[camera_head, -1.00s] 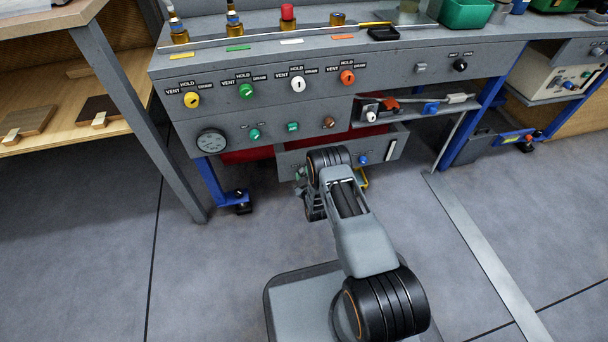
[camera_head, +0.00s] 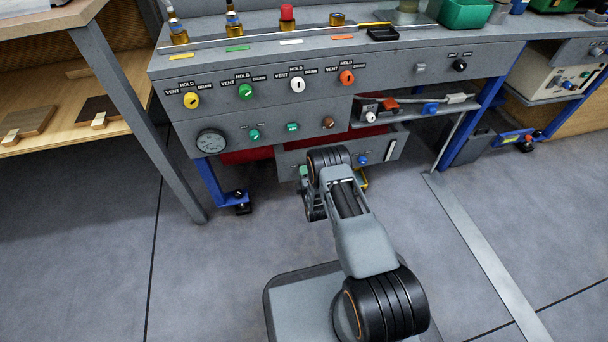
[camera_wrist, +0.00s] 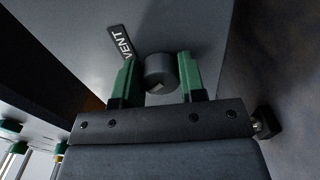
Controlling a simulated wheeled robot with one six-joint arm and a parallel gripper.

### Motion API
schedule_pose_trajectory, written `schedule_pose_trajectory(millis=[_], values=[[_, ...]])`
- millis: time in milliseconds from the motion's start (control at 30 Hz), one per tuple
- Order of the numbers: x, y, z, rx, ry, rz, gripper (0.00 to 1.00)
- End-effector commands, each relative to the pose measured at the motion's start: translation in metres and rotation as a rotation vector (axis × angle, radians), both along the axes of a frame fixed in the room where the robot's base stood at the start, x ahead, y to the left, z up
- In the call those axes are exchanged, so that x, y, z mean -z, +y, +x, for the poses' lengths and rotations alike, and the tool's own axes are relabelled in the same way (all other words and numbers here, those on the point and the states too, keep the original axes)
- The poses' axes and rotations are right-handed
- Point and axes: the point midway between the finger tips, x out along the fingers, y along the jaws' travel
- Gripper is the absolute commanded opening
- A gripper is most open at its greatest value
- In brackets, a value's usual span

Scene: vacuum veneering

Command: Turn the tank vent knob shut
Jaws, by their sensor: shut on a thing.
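The tank vent knob (camera_wrist: 160,70) is a dark grey round knob on a grey panel in the wrist view. A black label reading VENT (camera_wrist: 122,42) sits at its upper left, tilted in the picture. My gripper (camera_wrist: 159,76) has its two green fingers on either side of the knob and is shut on it. A small light mark shows at the knob's lower edge. In the head view my arm hides the knob, and only a bit of my gripper's green shows at the low drawer-like panel (camera_head: 291,158).
A blue knob (camera_head: 362,159) is just right of my wrist. A blue bench leg (camera_head: 210,180) stands to the left.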

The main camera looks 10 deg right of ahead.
Motion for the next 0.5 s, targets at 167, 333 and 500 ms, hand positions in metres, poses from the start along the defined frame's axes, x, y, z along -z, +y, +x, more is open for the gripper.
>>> schedule_pose_trajectory(millis=[167,333,500], values=[[0.0001,0.0010,-0.0003,-0.003,0.002,-0.111,0.14],[0.0000,0.0011,-0.0004,-0.003,0.001,-0.186,0.14],[-0.0001,0.0012,-0.0004,-0.003,0.001,-0.229,0.14]])
